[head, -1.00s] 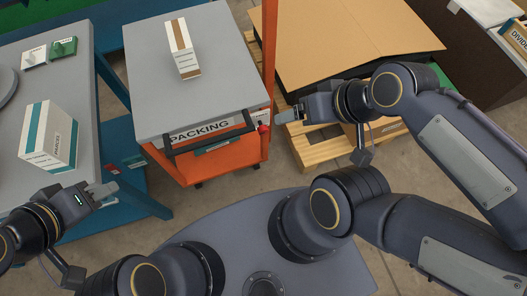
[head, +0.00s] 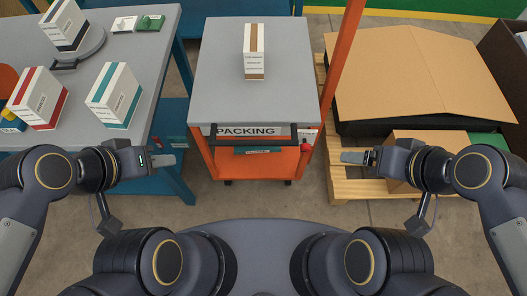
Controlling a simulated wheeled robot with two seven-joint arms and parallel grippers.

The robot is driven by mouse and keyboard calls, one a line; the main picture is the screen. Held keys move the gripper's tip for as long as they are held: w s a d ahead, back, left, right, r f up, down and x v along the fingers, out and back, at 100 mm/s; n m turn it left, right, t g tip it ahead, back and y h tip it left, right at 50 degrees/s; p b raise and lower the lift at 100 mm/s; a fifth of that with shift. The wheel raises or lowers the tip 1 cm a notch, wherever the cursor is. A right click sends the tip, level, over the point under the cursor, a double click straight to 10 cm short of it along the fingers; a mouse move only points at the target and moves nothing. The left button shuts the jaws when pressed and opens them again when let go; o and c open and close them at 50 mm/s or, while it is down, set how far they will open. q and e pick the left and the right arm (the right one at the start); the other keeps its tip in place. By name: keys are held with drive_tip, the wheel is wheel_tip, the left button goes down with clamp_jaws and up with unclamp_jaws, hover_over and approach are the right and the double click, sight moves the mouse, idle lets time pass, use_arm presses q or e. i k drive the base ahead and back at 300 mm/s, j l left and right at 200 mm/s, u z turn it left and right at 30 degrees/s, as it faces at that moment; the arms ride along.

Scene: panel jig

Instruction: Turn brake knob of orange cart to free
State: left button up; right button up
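The orange cart (head: 207,160) stands ahead of me at the centre, with a grey top and a PACKING label on its front. A small red knob (head: 304,147) is at the right end of its front, beside the dark handle; its setting is too small to read. My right gripper (head: 348,157) is to the right of the knob, apart from it, with nothing seen in its fingers. My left gripper (head: 170,160) is left of the cart, also apart from it and seemingly empty. The finger gap of each is not clear.
A white and brown box (head: 254,55) stands on the cart top. A grey table (head: 130,65) with several boxes is at left. At right a wooden pallet (head: 345,186) carries a large cardboard-topped load (head: 420,70). An orange post (head: 344,60) rises beside the cart.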

sight(305, 147)
drive_tip(key=k+j, duration=0.1)
drive_tip(key=j, duration=0.25)
drive_tip(key=k+j, duration=0.1)
drive_tip(key=j, duration=0.25)
drive_tip(key=k+j+z, duration=0.1)
drive_tip(key=j, duration=0.25)
drive_tip(key=k+j, duration=0.15)
drive_tip(key=j, duration=0.15)
